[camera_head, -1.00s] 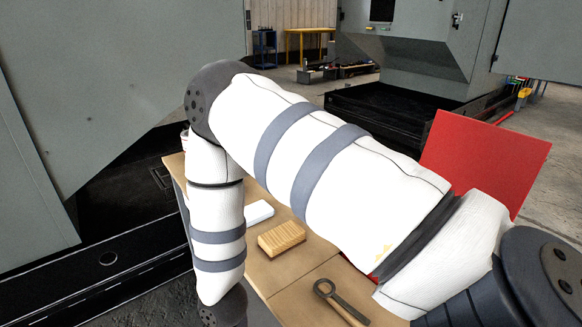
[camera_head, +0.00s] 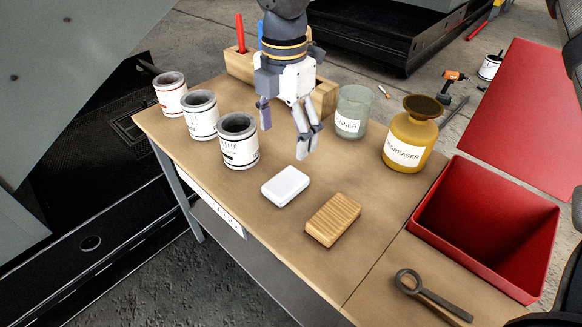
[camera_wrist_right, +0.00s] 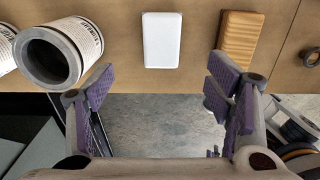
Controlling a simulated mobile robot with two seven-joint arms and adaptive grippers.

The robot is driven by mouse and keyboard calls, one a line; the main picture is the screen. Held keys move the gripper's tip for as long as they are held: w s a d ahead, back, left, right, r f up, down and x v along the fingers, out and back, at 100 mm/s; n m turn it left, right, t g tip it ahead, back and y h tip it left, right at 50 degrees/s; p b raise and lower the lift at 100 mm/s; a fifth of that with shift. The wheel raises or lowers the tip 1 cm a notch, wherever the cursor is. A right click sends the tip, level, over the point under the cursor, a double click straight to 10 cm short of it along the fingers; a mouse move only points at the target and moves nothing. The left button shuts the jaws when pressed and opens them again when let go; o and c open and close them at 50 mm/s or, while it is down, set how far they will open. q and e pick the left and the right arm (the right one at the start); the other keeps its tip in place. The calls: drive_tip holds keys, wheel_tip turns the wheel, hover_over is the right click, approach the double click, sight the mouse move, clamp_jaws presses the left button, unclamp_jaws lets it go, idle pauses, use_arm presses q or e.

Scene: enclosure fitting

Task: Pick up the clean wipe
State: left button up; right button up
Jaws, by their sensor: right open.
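The clean wipe appears to be the white, flat, rounded pad (camera_head: 286,186) lying on the wooden table. It also shows in the right wrist view (camera_wrist_right: 161,40), beyond the fingertips and roughly centred between them. My right gripper (camera_head: 286,140) is open and empty above the table, behind the pad in the head view and apart from it. Its two purple-padded fingers show wide apart in the right wrist view (camera_wrist_right: 160,85). My left gripper is not in view.
A ridged wood-coloured block (camera_head: 332,219) lies right of the pad. Several cans, including a dark-filled one (camera_head: 239,142), stand left. A glass jar (camera_head: 352,112), an amber degreaser bottle (camera_head: 408,135), a red bin (camera_head: 483,225) and a ring-ended tool (camera_head: 432,294) are to the right.

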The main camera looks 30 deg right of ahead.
sight(286, 182)
drive_tip(key=f, duration=0.5)
drive_tip(key=f+b, duration=0.1)
drive_tip(key=f, duration=0.5)
drive_tip(key=shift+s+a+f, duration=0.2)
drive_tip(key=shift+f, duration=0.1)
drive_tip(key=c, duration=1)
